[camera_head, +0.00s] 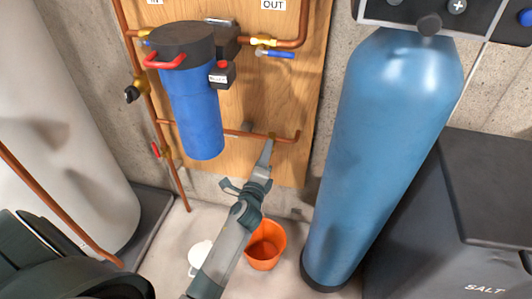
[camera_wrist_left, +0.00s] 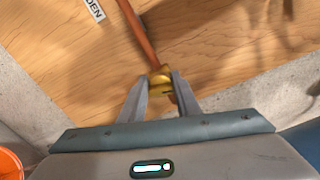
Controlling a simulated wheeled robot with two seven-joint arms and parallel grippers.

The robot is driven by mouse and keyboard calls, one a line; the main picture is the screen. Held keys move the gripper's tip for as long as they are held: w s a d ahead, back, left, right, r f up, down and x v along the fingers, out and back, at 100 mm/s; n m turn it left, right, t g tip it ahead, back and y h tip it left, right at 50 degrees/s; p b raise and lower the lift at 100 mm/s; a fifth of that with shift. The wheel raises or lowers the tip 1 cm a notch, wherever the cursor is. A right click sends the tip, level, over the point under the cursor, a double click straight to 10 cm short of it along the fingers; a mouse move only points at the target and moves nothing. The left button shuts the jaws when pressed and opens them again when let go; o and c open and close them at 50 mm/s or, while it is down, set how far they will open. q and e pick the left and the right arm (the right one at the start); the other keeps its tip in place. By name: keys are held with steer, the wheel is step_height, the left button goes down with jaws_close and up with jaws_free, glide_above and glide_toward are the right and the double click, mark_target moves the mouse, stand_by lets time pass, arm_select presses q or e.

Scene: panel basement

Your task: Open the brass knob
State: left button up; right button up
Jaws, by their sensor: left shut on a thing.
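The brass knob (camera_wrist_left: 160,76) sits on a thin copper pipe against the wooden panel, in the upper middle of the left wrist view. My left gripper (camera_wrist_left: 160,86) has one finger on each side of it and is shut on it. In the head view my left gripper (camera_head: 268,147) reaches up to the low horizontal copper pipe, near its right end. The knob is small there and mostly hidden by the fingers. My right gripper is not in view.
A blue filter housing (camera_head: 194,110) hangs left of my gripper. A tall blue tank (camera_head: 385,140) stands to the right, beside a dark salt bin (camera_head: 470,190). An orange bucket (camera_head: 278,247) stands on the floor below. A white cylinder (camera_head: 60,130) fills the left.

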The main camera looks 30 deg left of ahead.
arm_select(q)
steer(key=shift+f+n, duration=0.15)
steer(key=shift+n, duration=1.05)
steer(key=o, duration=1)
steer(key=shift+m, duration=0.3)
